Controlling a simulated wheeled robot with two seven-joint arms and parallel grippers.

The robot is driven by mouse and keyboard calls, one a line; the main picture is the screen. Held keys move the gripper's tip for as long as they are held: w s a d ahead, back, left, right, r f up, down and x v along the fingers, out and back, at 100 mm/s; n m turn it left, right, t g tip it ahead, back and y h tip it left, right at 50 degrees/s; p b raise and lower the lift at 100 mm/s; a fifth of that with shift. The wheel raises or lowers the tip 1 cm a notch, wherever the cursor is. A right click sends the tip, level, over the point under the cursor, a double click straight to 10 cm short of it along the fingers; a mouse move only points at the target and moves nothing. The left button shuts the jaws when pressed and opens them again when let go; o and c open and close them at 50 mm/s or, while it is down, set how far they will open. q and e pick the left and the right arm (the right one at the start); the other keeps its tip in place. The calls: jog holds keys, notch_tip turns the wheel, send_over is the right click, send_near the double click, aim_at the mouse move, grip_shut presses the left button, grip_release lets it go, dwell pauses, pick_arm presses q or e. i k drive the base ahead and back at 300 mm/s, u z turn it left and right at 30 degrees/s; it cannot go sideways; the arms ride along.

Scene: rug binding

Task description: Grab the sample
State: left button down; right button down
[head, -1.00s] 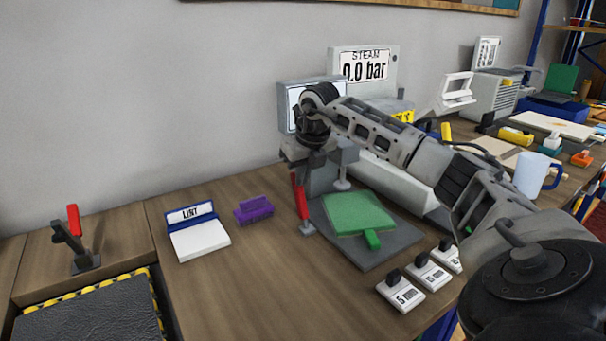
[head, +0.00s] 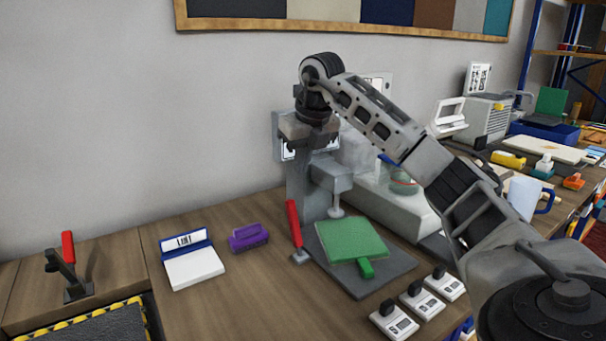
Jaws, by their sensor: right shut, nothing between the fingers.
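A green square piece with a small tab at its front edge, which looks like the sample (head: 350,240), lies flat on a dark grey plate (head: 390,268) under a grey press (head: 335,177). My right gripper (head: 308,138) points down, shut and empty, in front of the press column. It is above and behind the green piece, apart from it, and hides part of the press. My left gripper is not in view.
A red-handled lever (head: 295,224) stands left of the plate. A purple brush (head: 248,237) and a white-and-blue LINT pad (head: 194,266) lie further left. A mug (head: 521,198) stands to the right.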

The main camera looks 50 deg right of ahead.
aim_at(348, 240)
jog(key=k, duration=1)
